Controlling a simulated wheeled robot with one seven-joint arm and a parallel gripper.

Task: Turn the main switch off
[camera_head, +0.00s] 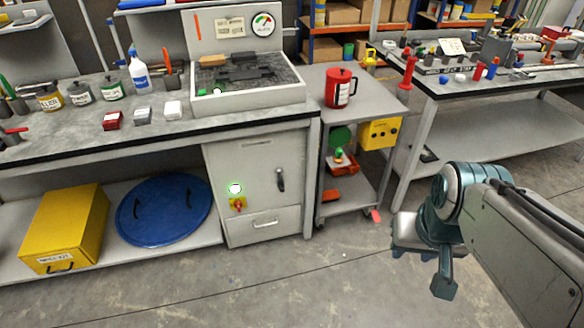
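The main switch (238,204) is a small red knob on a yellow plate, low on the front of the grey cabinet (226,160) under the bench. It is too small to read which way the knob points. A round white lamp with a green rim (235,188) sits just above it and looks lit. My gripper (436,275) hangs over the floor at the right, well to the right of the switch and apart from everything. One finger shows clearly, pointing down; the other is not clear, so its opening cannot be judged. Nothing is seen in it.
A grey trolley (352,185) carrying a red canister (340,88) stands between cabinet and arm. A dark handle (280,180) juts from the cabinet. A yellow box (66,228) and blue round lid (163,208) lie on the lower shelf. Floor before the cabinet is clear.

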